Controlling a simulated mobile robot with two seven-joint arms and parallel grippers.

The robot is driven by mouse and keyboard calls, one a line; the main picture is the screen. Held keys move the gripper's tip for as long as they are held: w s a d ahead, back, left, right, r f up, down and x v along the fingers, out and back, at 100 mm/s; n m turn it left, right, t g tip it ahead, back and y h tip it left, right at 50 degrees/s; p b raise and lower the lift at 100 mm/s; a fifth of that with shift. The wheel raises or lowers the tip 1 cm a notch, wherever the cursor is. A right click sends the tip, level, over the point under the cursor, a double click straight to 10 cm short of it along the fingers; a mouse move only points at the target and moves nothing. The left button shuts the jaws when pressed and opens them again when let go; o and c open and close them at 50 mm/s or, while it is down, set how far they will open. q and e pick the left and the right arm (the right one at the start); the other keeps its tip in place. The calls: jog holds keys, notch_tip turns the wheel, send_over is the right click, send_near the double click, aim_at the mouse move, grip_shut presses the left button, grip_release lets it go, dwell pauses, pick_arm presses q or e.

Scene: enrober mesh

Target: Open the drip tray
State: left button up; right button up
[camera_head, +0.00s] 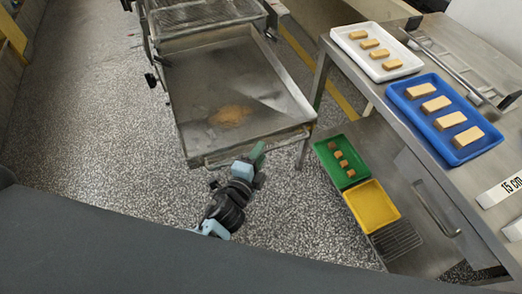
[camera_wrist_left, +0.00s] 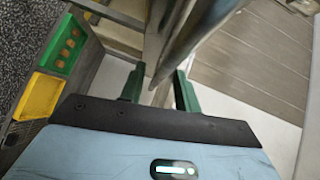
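The drip tray (camera_head: 190,82) is a wide, shallow metal tray with a brown patch on its floor. It juts toward me from below the mesh conveyor in the head view. A bar handle (camera_head: 224,160) runs along its near edge. My left gripper (camera_head: 257,152) is at the right part of this handle. In the left wrist view its two green fingers (camera_wrist_left: 160,76) stand apart, with grey metal between and beyond them. I cannot tell whether they touch the handle. My right gripper is not in view.
A steel table at right holds a white tray (camera_head: 362,60) and a blue tray (camera_head: 402,105) with tan blocks. Its lower shelf holds a green tray (camera_head: 325,156), a yellow tray (camera_head: 372,206) and a dark rack (camera_head: 396,240). The speckled floor (camera_head: 95,130) left of the drip tray is clear.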

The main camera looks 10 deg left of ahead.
pick_arm(q)
jog(key=f+v, duration=0.1)
jog(key=v, duration=0.5)
jog(key=shift+r, duration=0.5)
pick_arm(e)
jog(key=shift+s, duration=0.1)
pick_arm(q)
jog(key=shift+s, duration=0.15)
jog(key=s+a+f+n+g+p, duration=0.2)
jog(key=s+n, duration=0.3)
jog(key=s, duration=0.4)
jog(key=s+a+f+n+g+p, duration=0.2)
jog(key=s+a+f+n, duration=0.1)
jog(key=s+n, duration=0.3)
jog(key=s+a+f+n+g+y+p, duration=0.1)
jog(key=s+a+f+n+g, duration=0.1)
jog(key=s, duration=0.9)
jog(key=a+n+g, duration=0.1)
jog(key=a+n, duration=0.1)
jog(key=n, duration=0.1)
jog(key=shift+s+a+n+p, duration=0.2)
jog(key=shift+s+n+p, duration=0.1)
jog(key=shift+p, duration=0.1)
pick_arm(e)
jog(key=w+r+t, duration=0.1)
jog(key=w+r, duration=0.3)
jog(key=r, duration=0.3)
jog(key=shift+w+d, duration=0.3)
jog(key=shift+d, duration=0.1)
